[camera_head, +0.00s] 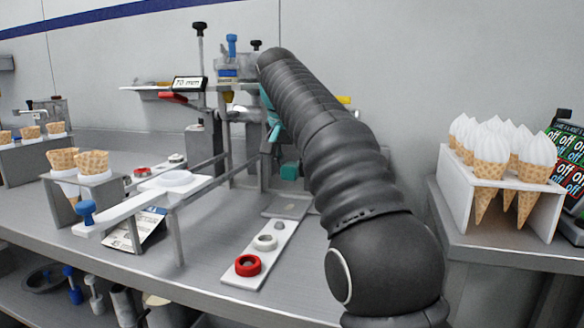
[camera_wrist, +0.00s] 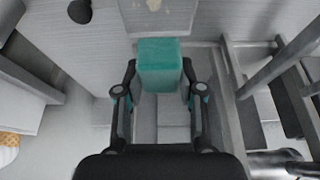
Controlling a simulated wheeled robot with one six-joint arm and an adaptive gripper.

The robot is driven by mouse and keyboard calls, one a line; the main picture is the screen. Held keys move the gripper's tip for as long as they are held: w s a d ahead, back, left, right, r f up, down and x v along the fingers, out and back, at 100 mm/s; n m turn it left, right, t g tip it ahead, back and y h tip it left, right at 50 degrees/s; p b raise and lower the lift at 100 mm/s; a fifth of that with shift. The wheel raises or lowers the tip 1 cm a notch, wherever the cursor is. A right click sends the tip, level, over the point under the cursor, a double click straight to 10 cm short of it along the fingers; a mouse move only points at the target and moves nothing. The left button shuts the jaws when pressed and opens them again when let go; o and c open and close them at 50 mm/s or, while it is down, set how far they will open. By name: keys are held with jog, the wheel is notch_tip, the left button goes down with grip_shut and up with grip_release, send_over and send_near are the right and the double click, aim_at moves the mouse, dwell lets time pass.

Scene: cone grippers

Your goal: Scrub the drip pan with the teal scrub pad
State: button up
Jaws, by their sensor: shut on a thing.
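The teal scrub pad (camera_wrist: 159,66) is a small block between the two fingertips of my gripper (camera_wrist: 160,92) in the wrist view. My gripper is shut on it. In the head view the pad (camera_head: 289,172) shows small beside my dark arm, which hides most of my gripper. The drip pan (camera_head: 287,207) looks like a flat grey square on the counter, nearer to me than the pad. In the wrist view part of the pan (camera_wrist: 140,20) shows at the top edge, with pale spots on it. The pad appears apart from the pan's spots.
A white strip (camera_head: 258,255) with a red ring and a pale ring lies just in front of the pan. A metal frame (camera_head: 229,150) stands left of my gripper. A white rack (camera_head: 468,190) of ice cream cones stands at right. Cone holders (camera_head: 92,178) stand at left.

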jog(key=shift+r, duration=1.45)
